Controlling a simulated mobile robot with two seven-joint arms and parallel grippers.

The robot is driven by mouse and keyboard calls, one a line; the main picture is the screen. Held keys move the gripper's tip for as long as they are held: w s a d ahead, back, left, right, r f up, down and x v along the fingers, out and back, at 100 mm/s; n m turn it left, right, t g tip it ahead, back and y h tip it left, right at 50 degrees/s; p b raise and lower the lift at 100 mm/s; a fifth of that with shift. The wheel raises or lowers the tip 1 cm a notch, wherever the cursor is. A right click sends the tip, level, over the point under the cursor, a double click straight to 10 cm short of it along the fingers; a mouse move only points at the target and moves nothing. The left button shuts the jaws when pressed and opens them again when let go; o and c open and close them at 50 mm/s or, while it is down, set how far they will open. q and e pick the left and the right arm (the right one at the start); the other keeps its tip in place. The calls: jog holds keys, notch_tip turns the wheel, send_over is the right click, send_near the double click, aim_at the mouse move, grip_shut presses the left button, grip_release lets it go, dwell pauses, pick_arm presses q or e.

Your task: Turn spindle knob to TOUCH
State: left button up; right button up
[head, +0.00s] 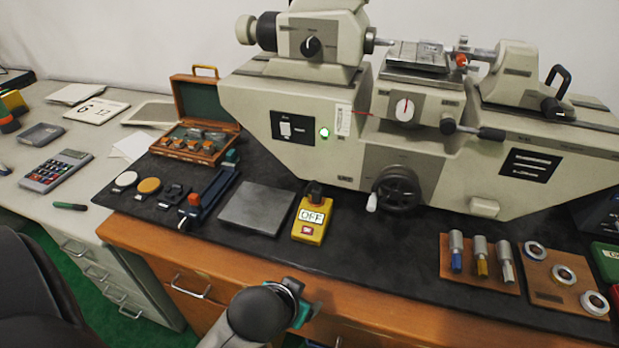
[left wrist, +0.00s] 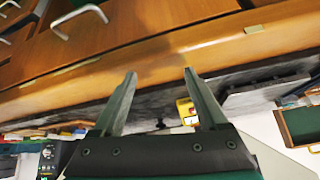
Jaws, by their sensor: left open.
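The grey-green measuring machine (head: 300,100) stands along the back of the bench. A black knob with a light pointer mark (head: 312,46) sits on the front of its upper left head, and I cannot read any TOUCH label there. A larger dark knob (head: 266,31) is at the head's left end. I cannot tell for certain which one is the spindle knob. My left gripper (head: 303,302) is at the bench's front edge, well below and apart from the knobs. In the left wrist view its two fingers (left wrist: 158,78) are spread and empty. My right gripper is not in view.
A yellow box marked OFF (head: 311,216) and a grey plate (head: 256,208) lie on the black mat. A black handwheel (head: 397,190) juts out of the machine. Cylinders (head: 480,258) and rings (head: 564,274) stand at right. A wooden case (head: 205,118) is open at left.

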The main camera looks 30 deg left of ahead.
pick_arm(q)
jog(key=w+a+r+n+t, duration=0.1)
jog(key=w+r, duration=0.1)
jog(key=w, duration=0.1)
jog(key=w+a+r+t+y, duration=0.1)
jog(key=w+a+r+t, duration=0.1)
jog(key=w, duration=0.1)
jog(key=w+a+r+n+t+y, duration=0.1)
jog(key=w+a+r, duration=0.1)
jog(key=r, duration=0.1)
jog(key=shift+w+a+r+n+t, duration=0.1)
jog(key=shift+w+a+n+t, duration=0.2)
jog(key=shift+w+t, duration=0.1)
jog(key=w+a+r+n+t+y, duration=0.25)
jog(key=w+a+r, duration=0.2)
jog(key=r, duration=0.25)
jog(key=t, duration=0.8)
send_near(308, 52)
jog(key=shift+g+y, duration=0.25)
jog(key=shift+y, duration=0.1)
jog(key=x, duration=0.9)
jog(key=shift+w+d+r, duration=0.1)
jog(key=shift+w+r, duration=0.1)
grip_shut()
